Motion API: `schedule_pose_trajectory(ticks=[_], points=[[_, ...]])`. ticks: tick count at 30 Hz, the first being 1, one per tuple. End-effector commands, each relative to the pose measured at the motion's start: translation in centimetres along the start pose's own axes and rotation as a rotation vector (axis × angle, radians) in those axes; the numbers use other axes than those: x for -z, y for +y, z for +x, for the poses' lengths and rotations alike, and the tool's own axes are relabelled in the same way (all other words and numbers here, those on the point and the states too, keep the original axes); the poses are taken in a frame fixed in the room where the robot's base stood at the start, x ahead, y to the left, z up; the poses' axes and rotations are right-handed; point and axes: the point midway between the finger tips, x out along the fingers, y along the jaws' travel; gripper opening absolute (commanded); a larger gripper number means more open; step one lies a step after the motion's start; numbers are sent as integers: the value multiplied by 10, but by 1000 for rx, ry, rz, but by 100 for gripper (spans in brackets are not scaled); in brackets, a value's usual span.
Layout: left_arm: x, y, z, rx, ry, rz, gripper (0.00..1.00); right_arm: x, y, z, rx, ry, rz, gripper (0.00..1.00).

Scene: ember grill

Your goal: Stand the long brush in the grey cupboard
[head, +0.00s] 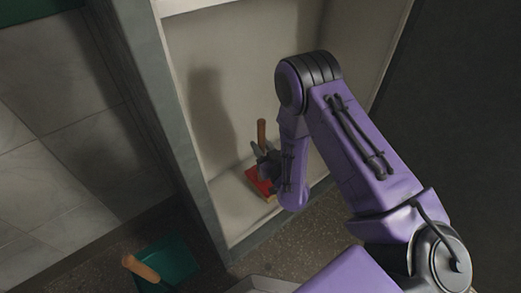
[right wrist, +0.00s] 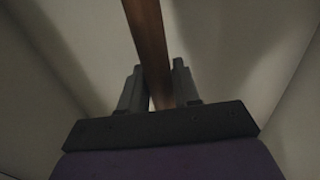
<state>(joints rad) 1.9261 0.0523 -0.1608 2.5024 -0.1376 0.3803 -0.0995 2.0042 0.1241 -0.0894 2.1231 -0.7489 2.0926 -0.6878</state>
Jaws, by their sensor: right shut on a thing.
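The long brush, with a brown wooden handle (head: 261,133) and a red head (head: 256,183), stands roughly upright inside the open grey cupboard (head: 167,120). Its head is at the cupboard floor; whether it bears its full weight there I cannot tell. My right gripper (head: 265,160) is shut on the brush handle, low above the head. In the right wrist view the handle (right wrist: 149,45) rises between the two dark fingers (right wrist: 154,90). My left gripper is not in view.
A green dustpan (head: 170,262) with a wooden handle lies on the speckled floor, left of the cupboard front. The cupboard's side walls stand close around my right forearm. A tiled wall (head: 50,120) is at left.

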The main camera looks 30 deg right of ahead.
Motion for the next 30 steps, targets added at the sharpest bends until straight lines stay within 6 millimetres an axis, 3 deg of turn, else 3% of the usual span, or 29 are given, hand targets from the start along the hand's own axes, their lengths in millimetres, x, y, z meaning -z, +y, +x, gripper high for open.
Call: schedule_pose_trajectory(ticks=[8,9,11,12,22,26,30], points=[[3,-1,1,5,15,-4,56,-1,1,0,-2,1,0,0],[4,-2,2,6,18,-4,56,-1,1,-1,-2,0,0,35],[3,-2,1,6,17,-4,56,-1,1,-1,-3,0,0,54],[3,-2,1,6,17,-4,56,-1,2,-1,-3,0,0,57],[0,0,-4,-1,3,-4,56,4,2,-1,-5,0,0,57],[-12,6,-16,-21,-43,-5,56,5,1,-28,0,-6,-4,57],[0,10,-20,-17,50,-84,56,4,0,-67,4,-8,-6,57]])
